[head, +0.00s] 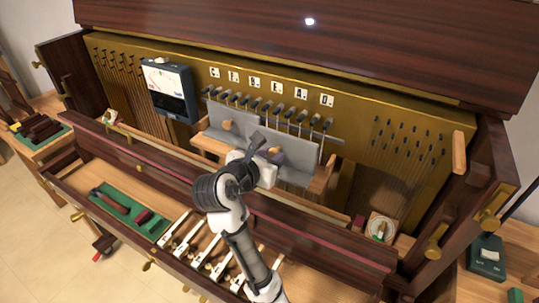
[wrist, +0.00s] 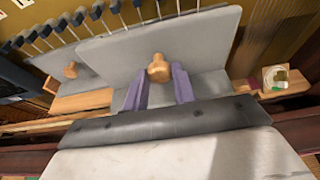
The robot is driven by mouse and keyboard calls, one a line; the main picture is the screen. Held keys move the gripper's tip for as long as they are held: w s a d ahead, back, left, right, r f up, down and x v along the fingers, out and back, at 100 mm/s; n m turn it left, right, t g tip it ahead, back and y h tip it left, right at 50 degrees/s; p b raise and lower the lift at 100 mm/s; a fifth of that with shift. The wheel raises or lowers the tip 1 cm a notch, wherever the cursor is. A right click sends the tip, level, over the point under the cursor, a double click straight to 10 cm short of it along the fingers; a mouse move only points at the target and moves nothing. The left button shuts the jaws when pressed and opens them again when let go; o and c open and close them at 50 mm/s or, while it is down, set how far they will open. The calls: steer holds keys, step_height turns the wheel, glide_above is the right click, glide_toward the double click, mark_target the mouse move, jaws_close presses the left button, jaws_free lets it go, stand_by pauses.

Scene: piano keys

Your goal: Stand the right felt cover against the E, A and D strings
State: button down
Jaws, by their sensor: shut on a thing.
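The right felt cover (head: 298,158) is a grey panel with a wooden knob, in front of the strings below the E, A and D labels (head: 302,92). My gripper (head: 268,153) is shut on its knob. In the wrist view the cover (wrist: 205,45) fills the upper middle, and its knob (wrist: 159,68) sits between the purple fingertips. The panel looks roughly upright, leaning a little; I cannot tell whether its back touches the strings. The left felt cover (head: 228,121) stands beside it to the left, with its own knob (wrist: 72,70).
A row of dark-headed hammers (head: 270,107) runs just above the covers. A wooden rack (head: 208,146) flanks them. A dark meter (head: 170,91) is at the left. A small round dish (head: 381,228) sits on the ledge at right. A green tray (head: 128,212) lies lower left.

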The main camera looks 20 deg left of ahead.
mark_target(283, 151)
steer(key=b+x, duration=0.2)
steer(key=x, duration=0.5)
steer(key=shift+w+d+f, duration=0.1)
steer(key=shift+w+f, duration=0.05)
steer(key=shift+w, duration=0.1)
steer(key=shift+w+f, duration=0.15)
steer(key=shift+w, duration=0.05)
steer(key=shift+f, duration=0.4)
steer(key=shift+f, duration=0.15)
steer(key=shift+w+d+p, duration=0.2)
steer(key=shift+w+p, duration=0.15)
steer(key=shift+w, duration=0.45)
stand_by(0.7)
steer(key=c, duration=1.1)
jaws_free()
steer(key=shift+o, duration=0.2)
steer(key=shift+p+v, duration=0.7)
steer(key=shift+v, duration=0.65)
steer(key=shift+f+v, duration=0.2)
steer(key=shift+v, duration=1.15)
steer(key=shift+f+v, duration=0.2)
steer(key=shift+v, duration=1.15)
